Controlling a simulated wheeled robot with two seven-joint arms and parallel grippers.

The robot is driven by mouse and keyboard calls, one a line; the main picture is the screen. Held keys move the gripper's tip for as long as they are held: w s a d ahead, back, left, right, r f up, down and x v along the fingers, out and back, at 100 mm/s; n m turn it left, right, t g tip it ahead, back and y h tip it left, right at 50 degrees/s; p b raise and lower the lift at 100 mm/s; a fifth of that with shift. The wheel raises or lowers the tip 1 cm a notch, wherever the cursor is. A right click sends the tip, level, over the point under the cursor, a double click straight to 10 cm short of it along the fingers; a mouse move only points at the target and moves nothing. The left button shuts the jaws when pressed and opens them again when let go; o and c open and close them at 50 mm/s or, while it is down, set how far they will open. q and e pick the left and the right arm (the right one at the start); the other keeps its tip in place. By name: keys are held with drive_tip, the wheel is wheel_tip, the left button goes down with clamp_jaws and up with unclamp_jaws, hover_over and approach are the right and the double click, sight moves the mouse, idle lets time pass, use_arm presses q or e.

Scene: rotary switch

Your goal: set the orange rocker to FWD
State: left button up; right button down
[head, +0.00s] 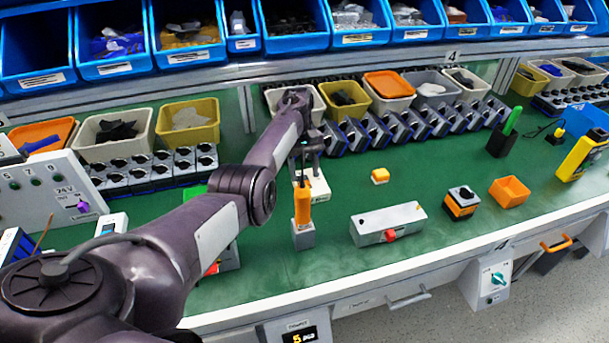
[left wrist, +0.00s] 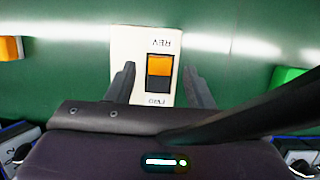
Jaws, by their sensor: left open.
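A white switch box (head: 318,184) stands on the green table, partly hidden behind my left gripper and an orange-handled tool in the head view. In the left wrist view its face (left wrist: 125,45) carries upside-down lettering, REV at the top and FWD at the bottom. The orange rocker (left wrist: 159,66) shows orange on the REV side and dark on the FWD side. My left gripper (head: 308,160) is above the box, pointing down. Its open fingers (left wrist: 158,68) show on either side of the rocker with nothing between them gripped. Contact with the box cannot be told. My right gripper is not seen.
The orange-handled tool (head: 302,203) stands in a grey holder (head: 303,237) in front of the box. Rows of dark modules (head: 395,130) line the back.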

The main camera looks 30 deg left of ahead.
sight(303, 177)
use_arm(q)
drive_tip(key=b+v, duration=0.1)
drive_tip(key=v, duration=0.5)
idle(0.4)
